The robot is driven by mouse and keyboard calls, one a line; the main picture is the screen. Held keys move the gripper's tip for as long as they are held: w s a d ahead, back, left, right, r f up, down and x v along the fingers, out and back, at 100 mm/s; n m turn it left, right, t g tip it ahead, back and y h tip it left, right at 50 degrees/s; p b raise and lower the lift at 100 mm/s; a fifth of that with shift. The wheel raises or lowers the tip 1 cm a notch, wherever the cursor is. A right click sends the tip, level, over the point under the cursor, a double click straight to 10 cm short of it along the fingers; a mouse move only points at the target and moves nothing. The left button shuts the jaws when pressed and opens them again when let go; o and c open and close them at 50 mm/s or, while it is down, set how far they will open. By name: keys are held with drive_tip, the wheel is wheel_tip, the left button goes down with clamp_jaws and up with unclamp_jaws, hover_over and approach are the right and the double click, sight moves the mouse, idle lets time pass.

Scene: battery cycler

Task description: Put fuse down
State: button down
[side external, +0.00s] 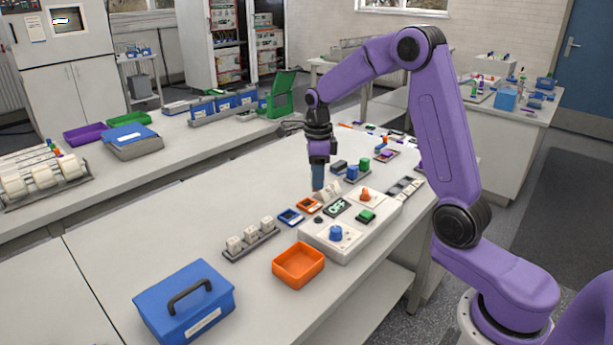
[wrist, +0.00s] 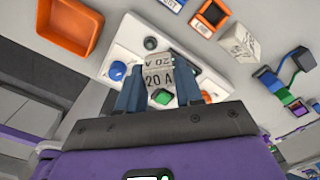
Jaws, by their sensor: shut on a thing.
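My gripper (wrist: 158,88) is shut on a white fuse marked "20 A" (wrist: 158,74). The fuse sits between the two blue fingers, with its printed faces turned to the wrist camera. In the side external view my gripper (side external: 318,188) points down at the back edge of the white cycler panel (side external: 325,238); I cannot tell the held fuse apart there from the small white pieces by the fingertips. Whether the held fuse touches anything below is not clear.
An orange open tray (side external: 298,265) and a blue case (side external: 185,300) stand in front. A rack of white blocks (side external: 250,240) is left of the panel. Small orange (side external: 309,205) and blue (side external: 290,217) holders lie near my gripper.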

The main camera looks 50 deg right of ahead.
drive_tip(key=s+a+r+n, duration=0.1)
drive_tip(key=s+a+n, duration=0.4)
drive_tip(key=s, duration=0.5)
drive_tip(key=s+a+r+n, duration=0.1)
drive_tip(key=s+a+n, duration=0.3)
drive_tip(key=s+a, duration=0.5)
drive_tip(key=w+f, duration=0.6)
drive_tip(key=w, duration=0.1)
drive_tip(key=w+f, duration=0.4)
drive_tip(key=shift+w+a, duration=0.15)
drive_tip(key=shift+a, duration=0.1)
drive_tip(key=shift+w+f, duration=0.15)
drive_tip(key=shift+f, duration=1.65)
drive_tip(key=shift+f, duration=0.1)
